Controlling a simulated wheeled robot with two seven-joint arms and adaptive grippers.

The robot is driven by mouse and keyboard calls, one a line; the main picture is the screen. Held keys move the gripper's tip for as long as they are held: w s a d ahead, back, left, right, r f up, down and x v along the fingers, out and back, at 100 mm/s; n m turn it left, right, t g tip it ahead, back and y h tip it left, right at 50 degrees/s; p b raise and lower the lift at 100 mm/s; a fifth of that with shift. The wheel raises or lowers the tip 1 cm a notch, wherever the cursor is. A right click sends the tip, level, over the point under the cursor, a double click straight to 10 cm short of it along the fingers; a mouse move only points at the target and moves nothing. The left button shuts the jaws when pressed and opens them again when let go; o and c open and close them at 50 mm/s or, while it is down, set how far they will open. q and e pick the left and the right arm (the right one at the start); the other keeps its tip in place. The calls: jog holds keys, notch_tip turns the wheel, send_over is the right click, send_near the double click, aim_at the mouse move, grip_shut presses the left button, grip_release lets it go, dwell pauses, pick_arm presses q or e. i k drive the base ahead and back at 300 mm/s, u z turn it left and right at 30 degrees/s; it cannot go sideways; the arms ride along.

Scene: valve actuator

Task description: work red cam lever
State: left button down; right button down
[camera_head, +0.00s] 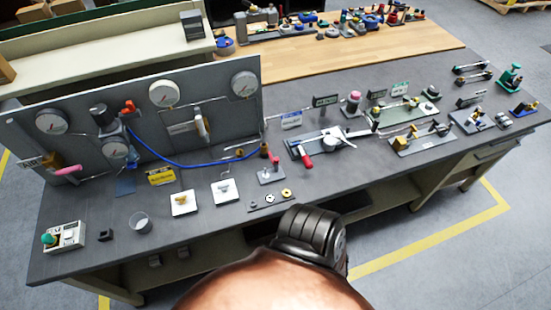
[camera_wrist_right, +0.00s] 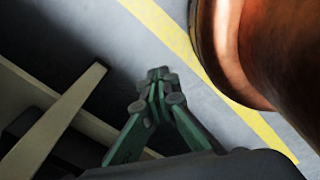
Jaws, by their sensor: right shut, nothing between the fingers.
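Several small red-handled parts are on the grey workbench in the head view. A red grip (camera_head: 306,162) sticks out from a plate with a white round part, right of the middle. A small plate (camera_head: 270,175) to its left carries a red-tipped upright lever. I cannot tell for sure which one is the red cam lever. My right gripper (camera_wrist_right: 158,76) shows in the right wrist view with its green fingers closed together and nothing between them. It is apart from the bench fittings, with floor behind it. My left gripper is not in view.
A gauge panel (camera_head: 205,92) with a blue hose stands at the back left. Two white plates (camera_head: 184,208) and a clear cup (camera_head: 140,222) are near the front edge. Beige bench framing (camera_wrist_right: 55,120) is left of my right gripper. A yellow line (camera_wrist_right: 165,25) crosses the floor.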

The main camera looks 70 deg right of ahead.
aim_at(301, 150)
jog(key=u, duration=0.05)
jog(key=i, duration=1.1)
jog(key=z, duration=2.2)
